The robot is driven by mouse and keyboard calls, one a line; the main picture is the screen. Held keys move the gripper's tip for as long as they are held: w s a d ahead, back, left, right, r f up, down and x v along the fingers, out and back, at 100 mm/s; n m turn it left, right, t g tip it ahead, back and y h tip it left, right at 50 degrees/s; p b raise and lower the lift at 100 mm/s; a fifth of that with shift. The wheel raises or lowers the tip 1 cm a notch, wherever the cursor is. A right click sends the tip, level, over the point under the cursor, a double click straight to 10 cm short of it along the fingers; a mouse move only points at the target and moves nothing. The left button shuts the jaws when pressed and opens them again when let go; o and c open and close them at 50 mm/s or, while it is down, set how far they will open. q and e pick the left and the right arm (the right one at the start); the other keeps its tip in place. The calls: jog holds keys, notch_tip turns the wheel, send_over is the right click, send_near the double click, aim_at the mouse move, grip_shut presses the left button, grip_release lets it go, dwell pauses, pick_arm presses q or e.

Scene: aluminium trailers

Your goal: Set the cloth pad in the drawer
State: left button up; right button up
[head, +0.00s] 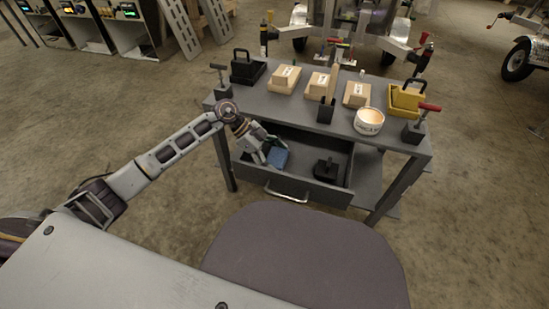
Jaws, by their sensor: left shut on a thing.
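The grey table's drawer (310,190) stands open toward me, with a metal handle on its front. My left gripper (268,152) is over the left part of the open drawer, fingers pointing down and right. It is shut on the blue cloth pad (278,158), which shows at the fingertips. I cannot tell whether the pad touches the drawer floor. A small black object (327,169) lies in the right part of the drawer. My right gripper is not in view.
On the tabletop (285,117) stand several wrapped blocks, a black bin (247,68), a yellow bin (405,99), a white round tub (369,121) and clamps at the corners. A dark rounded shape fills the bottom middle. Trailers stand behind the table. Bare floor lies to the right.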

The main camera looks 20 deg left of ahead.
pick_arm(q)
jog(key=shift+s+f, duration=0.25)
jog(key=shift+f, duration=0.7)
jog(key=shift+c, duration=0.8)
jog(key=shift+f, duration=0.15)
jog(key=shift+o, duration=0.3)
jog(key=shift+s+f, duration=0.1)
jog(key=shift+f, duration=0.05)
jog(key=o, duration=1)
jog(key=shift+o, duration=0.2)
jog(key=shift+a, duration=0.2)
jog(key=v, duration=0.7)
jog(key=d+r+v, duration=0.1)
jog(key=v, duration=0.3)
jog(key=shift+w+a, duration=0.1)
jog(key=shift+w, duration=0.2)
jog(key=shift+a+r, duration=0.3)
jog(key=shift+r, duration=0.4)
